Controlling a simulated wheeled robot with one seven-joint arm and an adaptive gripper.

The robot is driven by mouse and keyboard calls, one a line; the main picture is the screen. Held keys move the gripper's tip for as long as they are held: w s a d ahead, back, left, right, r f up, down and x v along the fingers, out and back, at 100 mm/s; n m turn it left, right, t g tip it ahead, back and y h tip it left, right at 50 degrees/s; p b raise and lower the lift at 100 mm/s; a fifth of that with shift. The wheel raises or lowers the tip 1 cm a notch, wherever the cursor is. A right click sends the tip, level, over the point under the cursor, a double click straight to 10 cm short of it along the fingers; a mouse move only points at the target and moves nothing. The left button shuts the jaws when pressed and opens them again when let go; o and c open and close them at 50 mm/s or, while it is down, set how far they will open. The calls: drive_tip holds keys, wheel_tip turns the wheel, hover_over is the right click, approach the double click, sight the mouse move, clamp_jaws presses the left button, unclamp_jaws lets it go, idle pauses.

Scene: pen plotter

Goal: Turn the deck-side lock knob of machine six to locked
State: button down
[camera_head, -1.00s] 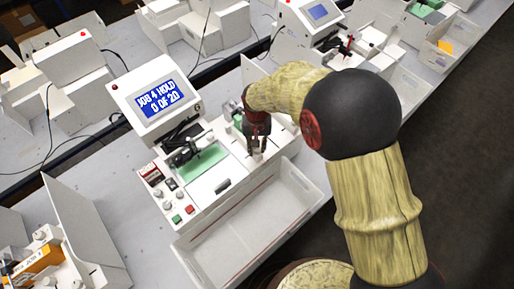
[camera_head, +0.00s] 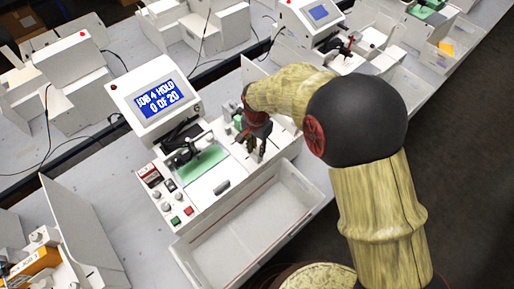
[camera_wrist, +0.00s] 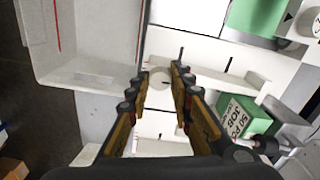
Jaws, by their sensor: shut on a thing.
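Machine six (camera_head: 222,190) is a white plotter with a lit screen (camera_head: 160,100) that reads "JOB 4 HOLD 0 OF 20". My gripper (camera_head: 252,148) is down at the right part of its deck. In the wrist view, my gripper (camera_wrist: 162,78) is shut on a pale round knob (camera_wrist: 160,76) between its two fingertips. The fingers cover the knob's sides, and its pointer and lock marks cannot be made out. The knob is hidden behind my gripper in the head view.
An empty clear tray (camera_head: 215,240) lies along the machine's front. A green box with print (camera_wrist: 243,118) stands close to my fingers in the wrist view. Red and green buttons (camera_head: 182,215) sit at the deck's left. Other machines (camera_head: 85,75) stand around.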

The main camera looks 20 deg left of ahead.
sight(257, 150)
idle(0.4)
drive_tip(key=c, duration=1.6)
unclamp_jaws()
wheel_tip(257, 150, up, 12)
